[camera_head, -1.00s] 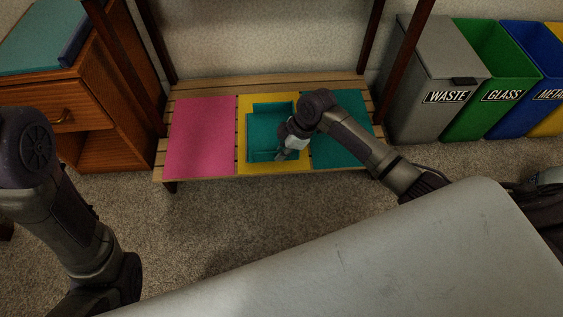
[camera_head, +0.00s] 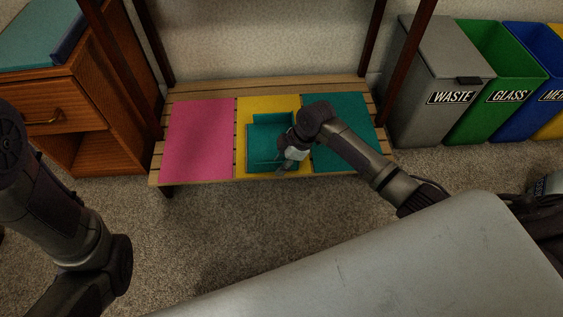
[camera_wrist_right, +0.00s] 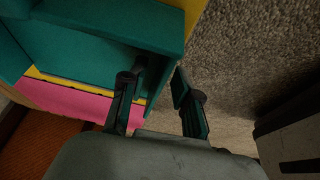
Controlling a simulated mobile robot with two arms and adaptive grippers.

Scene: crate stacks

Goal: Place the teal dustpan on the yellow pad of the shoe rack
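The teal dustpan (camera_head: 270,152) is over the yellow pad (camera_head: 240,172) of the shoe rack (camera_head: 200,181), between the pink and teal pads. It looks lying flat on the pad, with yellow showing around it. My right gripper (camera_head: 283,162) is at the dustpan's right front part. In the right wrist view, the fingers (camera_wrist_right: 158,98) are apart, one over the dustpan (camera_wrist_right: 110,35) near its wall and the other outside it, with a gap between. My left arm comes in at the left, and its gripper is not clearly visible.
The pink pad (camera_head: 200,140) and teal pad (camera_head: 345,150) are bare, though my right arm crosses the teal one. Dark posts rise from the rack. A wooden cabinet (camera_head: 100,120) stands left, and a grey waste bin (camera_head: 425,110) and other bins stand right.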

